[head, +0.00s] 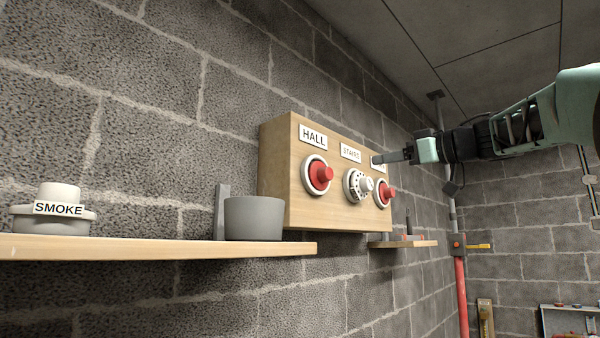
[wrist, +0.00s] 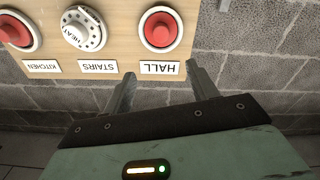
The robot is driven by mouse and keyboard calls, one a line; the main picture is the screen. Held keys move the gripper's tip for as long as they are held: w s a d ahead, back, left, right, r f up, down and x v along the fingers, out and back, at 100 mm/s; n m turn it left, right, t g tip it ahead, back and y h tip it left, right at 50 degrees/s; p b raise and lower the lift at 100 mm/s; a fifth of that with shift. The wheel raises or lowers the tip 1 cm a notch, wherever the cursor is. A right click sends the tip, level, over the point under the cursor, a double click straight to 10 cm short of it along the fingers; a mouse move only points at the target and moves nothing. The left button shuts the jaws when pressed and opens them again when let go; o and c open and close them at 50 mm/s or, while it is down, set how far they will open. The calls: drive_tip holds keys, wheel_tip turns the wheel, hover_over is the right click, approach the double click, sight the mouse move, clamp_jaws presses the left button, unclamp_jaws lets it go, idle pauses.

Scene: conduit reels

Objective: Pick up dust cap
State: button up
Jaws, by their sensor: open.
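Two red dust caps sit in round white bases on a wooden board (head: 282,172). One is under the HALL label (head: 320,175), also seen in the wrist view (wrist: 160,30). The other is at the board's right end (head: 386,191), under the label that reads KITCHEN in the wrist view (wrist: 14,31). Between them, under STAIRS, is a white HEAT detector (head: 358,186). My gripper (head: 378,159) is open and empty in front of the board's upper right, hiding part of the third label. In the wrist view, which is upside down, its fingers (wrist: 160,72) point towards the HALL end.
A wooden shelf (head: 150,246) at left holds a white SMOKE detector (head: 60,208) and a grey tub (head: 254,218). A smaller shelf (head: 405,244) is beyond the board. A red pipe (head: 461,295) runs up the far corner. The space before the board looks clear.

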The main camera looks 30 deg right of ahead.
drive_tip(key=p, duration=0.3)
approach(330, 172)
drive_tip(key=x, duration=0.4)
drive_tip(key=shift+p+x, duration=1.15)
drive_tip(key=shift+x, duration=1.7)
drive_tip(key=c, duration=1.1)
